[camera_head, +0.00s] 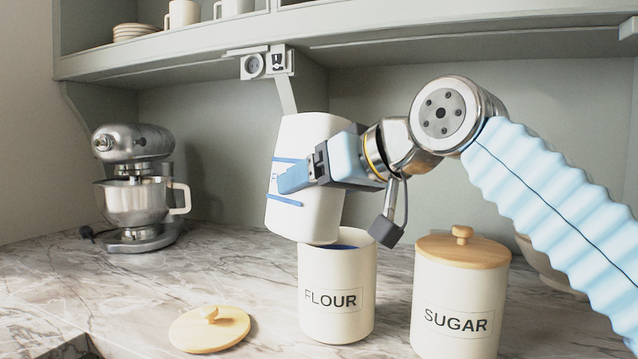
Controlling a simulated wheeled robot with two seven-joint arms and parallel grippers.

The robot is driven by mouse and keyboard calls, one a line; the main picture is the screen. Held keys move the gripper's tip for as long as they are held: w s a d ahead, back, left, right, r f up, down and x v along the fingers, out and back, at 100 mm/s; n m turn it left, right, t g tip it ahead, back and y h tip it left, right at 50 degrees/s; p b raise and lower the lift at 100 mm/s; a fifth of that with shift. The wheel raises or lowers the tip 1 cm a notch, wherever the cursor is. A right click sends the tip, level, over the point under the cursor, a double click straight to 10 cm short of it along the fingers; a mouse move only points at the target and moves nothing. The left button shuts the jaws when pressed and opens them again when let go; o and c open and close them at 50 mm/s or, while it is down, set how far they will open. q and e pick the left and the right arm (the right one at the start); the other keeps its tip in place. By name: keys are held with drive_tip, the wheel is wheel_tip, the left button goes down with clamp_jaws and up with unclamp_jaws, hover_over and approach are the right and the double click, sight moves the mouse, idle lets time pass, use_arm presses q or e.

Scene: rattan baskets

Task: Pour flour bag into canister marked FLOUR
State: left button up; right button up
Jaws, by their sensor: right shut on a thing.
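The white flour bag (318,144) with blue stripes is held in the air, slightly tilted, just above and to the left of the FLOUR canister's opening. My right gripper (294,180) is shut on the bag from the right side, with a blue finger across its front. The cream FLOUR canister (330,318) stands upright and open on the counter, its dark blue inside partly showing. The bag's lower edge overlaps the canister's back rim in the picture; I cannot tell whether they touch. A round wooden lid (190,333) lies on the counter to the left. My left gripper is not in view.
The SUGAR canister (455,290) with its wooden lid on stands close to the right of the FLOUR canister. A stand mixer (140,205) is at the back left. A shelf (190,50) with cups runs overhead. The marble counter (230,270) is clear between mixer and canister.

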sight(290, 234)
drive_tip(key=shift+s+a+f+m+g+y, duration=0.1)
drive_tip(key=shift+s+a+m+g+y, duration=0.2)
drive_tip(key=shift+s+a+m+y, duration=0.5)
idle(0.9)
drive_tip(key=shift+s+a+f+m+g+y, duration=0.1)
drive_tip(key=shift+s+a+f+m+y, duration=0.1)
drive_tip(key=shift+f+m, duration=0.5)
drive_tip(key=shift+s+a+f+m+g+y, duration=0.1)
drive_tip(key=shift+s+a+f+m+y, duration=0.2)
drive_tip(key=shift+f, duration=0.65)
drive_tip(key=shift+a+f+m+g+y, duration=0.1)
drive_tip(key=shift+f+m, duration=0.5)
drive_tip(key=shift+f, duration=0.2)
idle(2.1)
drive_tip(key=shift+s+a+f+m+y, duration=0.15)
drive_tip(key=shift+f+m+y, duration=0.1)
drive_tip(key=shift+m, duration=0.3)
drive_tip(key=shift+s+a+f+m+y, duration=0.15)
drive_tip(key=shift+m+y, duration=0.1)
drive_tip(key=shift+m, duration=0.3)
drive_tip(key=shift+r+m+y, duration=0.3)
drive_tip(key=shift+r+m, duration=0.1)
